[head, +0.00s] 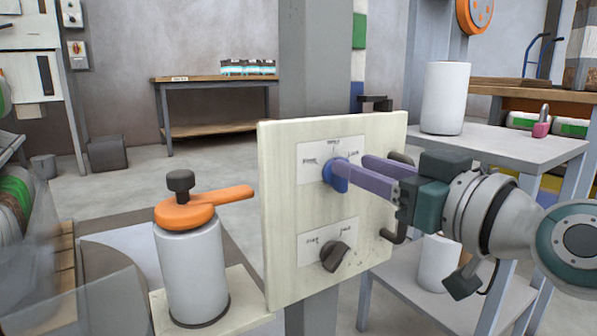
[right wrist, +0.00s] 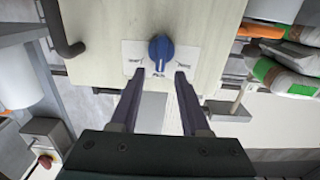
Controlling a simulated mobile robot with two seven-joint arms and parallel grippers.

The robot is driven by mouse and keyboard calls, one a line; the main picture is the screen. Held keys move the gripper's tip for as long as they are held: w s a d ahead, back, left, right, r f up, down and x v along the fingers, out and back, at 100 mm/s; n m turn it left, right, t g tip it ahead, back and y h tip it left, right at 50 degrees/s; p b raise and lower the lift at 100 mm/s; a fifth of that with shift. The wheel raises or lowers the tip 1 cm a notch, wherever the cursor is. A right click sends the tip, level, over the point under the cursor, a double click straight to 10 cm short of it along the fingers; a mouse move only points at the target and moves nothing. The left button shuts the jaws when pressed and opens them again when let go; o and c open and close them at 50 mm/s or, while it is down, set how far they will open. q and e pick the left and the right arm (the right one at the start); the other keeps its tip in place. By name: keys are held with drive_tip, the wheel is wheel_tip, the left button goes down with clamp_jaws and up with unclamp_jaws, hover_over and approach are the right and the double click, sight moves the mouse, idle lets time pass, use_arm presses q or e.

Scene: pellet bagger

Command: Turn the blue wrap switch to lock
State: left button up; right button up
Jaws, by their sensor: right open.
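The blue wrap switch (head: 335,172) is a round knob on the upper label plate of a cream panel (head: 280,232). In the right wrist view the blue knob (right wrist: 161,52) stands on its white plate, its grip bar running up and down in the picture. The small lettering is hard to read. My right gripper (head: 356,169) comes in from the right with its purple fingers open. In the right wrist view its fingertips (right wrist: 160,74) lie to both sides, just short of the knob, with nothing held. My left gripper is not in view.
A dark knob (head: 335,257) sits on the panel's lower plate. A dark bar handle (head: 396,235) is at the panel's right edge. A grey canister with an orange lever (head: 215,205) stands left of the panel. A white cylinder (head: 445,97) stands on a table at right.

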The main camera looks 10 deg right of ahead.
drive_tip(key=shift+b+x, duration=0.35)
drive_tip(key=shift+x, duration=1.05)
drive_tip(key=shift+c, duration=0.3)
drive_tip(key=c, duration=0.6)
drive_tip(key=shift+f, duration=0.1)
clamp_jaws()
